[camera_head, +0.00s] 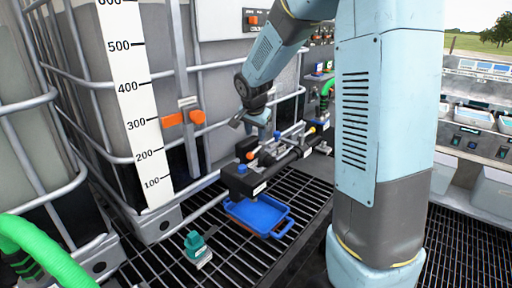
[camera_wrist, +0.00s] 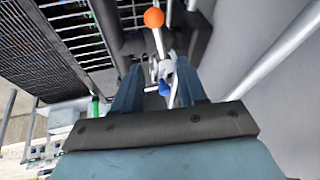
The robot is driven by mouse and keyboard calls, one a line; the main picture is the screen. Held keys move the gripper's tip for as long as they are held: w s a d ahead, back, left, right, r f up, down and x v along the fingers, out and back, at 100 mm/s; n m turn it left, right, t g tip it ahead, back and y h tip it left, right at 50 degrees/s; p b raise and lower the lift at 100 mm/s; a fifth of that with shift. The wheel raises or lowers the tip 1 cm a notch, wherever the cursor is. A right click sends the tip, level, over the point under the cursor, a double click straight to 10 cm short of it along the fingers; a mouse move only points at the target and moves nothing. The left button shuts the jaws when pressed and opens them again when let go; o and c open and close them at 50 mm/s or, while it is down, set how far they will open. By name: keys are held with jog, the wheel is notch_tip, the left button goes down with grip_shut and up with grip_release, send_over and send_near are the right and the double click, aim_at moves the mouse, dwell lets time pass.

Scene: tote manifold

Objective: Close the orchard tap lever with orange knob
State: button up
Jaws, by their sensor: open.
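The tap manifold (camera_head: 268,172) is a dark block with several small levers, standing over the grating. Labels are too small to read, so I cannot tell which is the orchard tap. My gripper (camera_head: 258,125) is above the manifold, pointing down. In the wrist view my gripper (camera_wrist: 158,82) is open, with a metal lever stem between or beyond its fingers. That lever's orange knob (camera_wrist: 154,17) lies ahead of the fingertips, and a blue knob (camera_wrist: 165,88) shows between them.
A blue tray (camera_head: 262,215) sits on the grating below the manifold. A caged white tank (camera_head: 95,110) with an orange marker (camera_head: 183,118) stands left. A small green-topped object (camera_head: 196,246) and a green hose (camera_head: 40,246) are at the front left.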

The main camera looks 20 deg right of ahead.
aim_at(256, 149)
jog(key=x, duration=0.8)
jog(key=shift+w+f, duration=0.15)
jog(key=shift+f, duration=0.05)
jog(key=shift+c, duration=0.4)
grip_shut()
